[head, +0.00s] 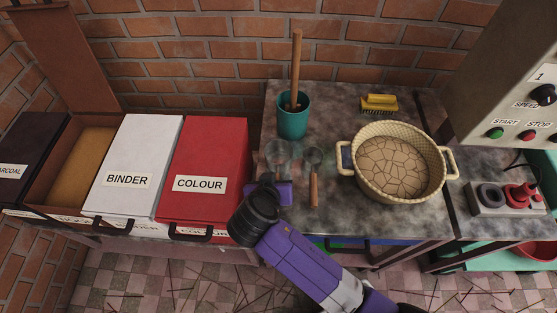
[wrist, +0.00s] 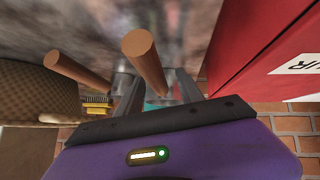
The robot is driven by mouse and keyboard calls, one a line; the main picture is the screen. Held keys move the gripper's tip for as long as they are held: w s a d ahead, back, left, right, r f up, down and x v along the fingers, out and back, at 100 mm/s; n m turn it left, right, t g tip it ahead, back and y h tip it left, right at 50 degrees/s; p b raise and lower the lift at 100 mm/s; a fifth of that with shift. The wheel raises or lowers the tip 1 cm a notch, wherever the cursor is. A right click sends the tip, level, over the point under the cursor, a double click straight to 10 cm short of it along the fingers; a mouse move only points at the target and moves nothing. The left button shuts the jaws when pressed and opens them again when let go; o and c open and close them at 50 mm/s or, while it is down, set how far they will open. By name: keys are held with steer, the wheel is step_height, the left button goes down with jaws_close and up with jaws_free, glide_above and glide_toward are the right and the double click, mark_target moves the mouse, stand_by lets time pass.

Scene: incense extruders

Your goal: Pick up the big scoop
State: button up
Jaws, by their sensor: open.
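The big scoop (head: 278,154) lies on the grey worktop, its round grey bowl showing just beyond my gripper in the head view. Its handle is hidden there by my gripper (head: 273,183). In the wrist view its wooden handle (wrist: 146,60) runs toward the gap between the two fingers of my gripper (wrist: 158,85). The fingers are apart; I cannot tell how far the handle sits between them. A smaller scoop (head: 314,158) with a wooden handle lies just to the right; its handle also shows in the wrist view (wrist: 76,80).
A red COLOUR box (head: 210,150) stands close on the left, beside the white BINDER box (head: 135,150). A teal cup (head: 292,122) with a wooden stick stands behind the scoops. A basket (head: 437,160) and a yellow brush (head: 380,102) are to the right.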

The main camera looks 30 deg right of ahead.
jaws_close()
steer(key=shift+r, duration=0.15)
step_height(320, 180, up, 20)
stand_by(0.8)
